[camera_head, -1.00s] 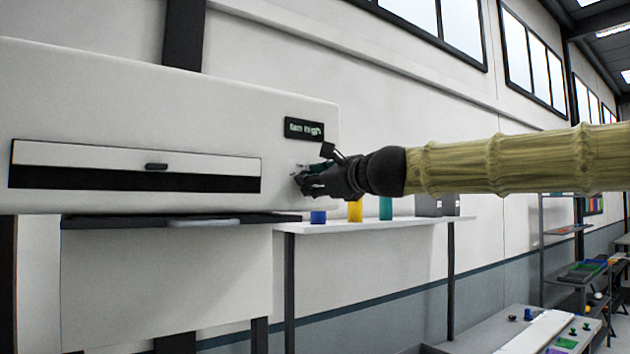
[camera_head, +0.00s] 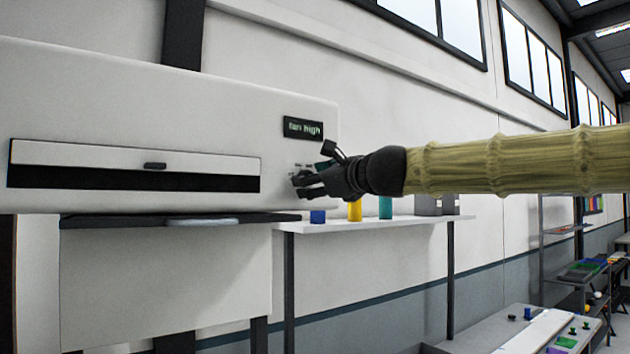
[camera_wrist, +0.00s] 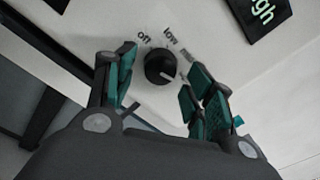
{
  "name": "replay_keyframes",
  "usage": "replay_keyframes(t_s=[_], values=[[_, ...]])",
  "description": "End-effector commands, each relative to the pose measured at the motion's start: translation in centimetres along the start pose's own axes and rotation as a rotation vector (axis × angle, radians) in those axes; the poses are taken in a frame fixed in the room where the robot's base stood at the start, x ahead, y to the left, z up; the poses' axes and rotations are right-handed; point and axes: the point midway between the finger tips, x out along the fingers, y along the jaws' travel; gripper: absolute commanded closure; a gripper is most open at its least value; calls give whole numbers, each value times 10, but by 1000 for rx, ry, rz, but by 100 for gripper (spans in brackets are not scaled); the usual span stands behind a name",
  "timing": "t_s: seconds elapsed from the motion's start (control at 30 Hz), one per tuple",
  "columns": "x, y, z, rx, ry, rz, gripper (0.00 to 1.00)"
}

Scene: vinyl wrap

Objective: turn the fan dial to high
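The fan dial (camera_wrist: 159,66) is a round black knob with a pale pointer mark on a white panel. In the wrist view its pointer aims to the lower right, away from the labels "off" and "low" and past a third, partly covered label. My gripper (camera_wrist: 160,72) is open, with one finger on each side of the dial and visible gaps between. In the head view my gripper (camera_head: 302,182) is at the right end of the white machine (camera_head: 110,90) and mostly hides the dial. The display (camera_head: 303,129) above it reads "fan high".
A shelf (camera_head: 400,221) below my gripper holds a blue block (camera_head: 318,216), a yellow cylinder (camera_head: 355,210), a teal cylinder (camera_head: 385,207) and grey boxes. A dark ledge (camera_head: 120,221) juts out under the machine's slot.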

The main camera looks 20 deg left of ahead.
Motion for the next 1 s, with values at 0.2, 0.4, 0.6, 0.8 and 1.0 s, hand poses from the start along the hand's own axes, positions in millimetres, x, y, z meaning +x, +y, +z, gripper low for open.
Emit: replay_keyframes(t_s=[0.2,0.4,0.6,0.8,1.0], values=[[-2,0,1,-1,-1,0,46],[-20,-1,0,0,-1,-1,46],[-52,-1,1,0,-2,0,46],[-85,-1,1,-1,-1,-1,46],[-110,-1,0,0,-1,-1,46]])
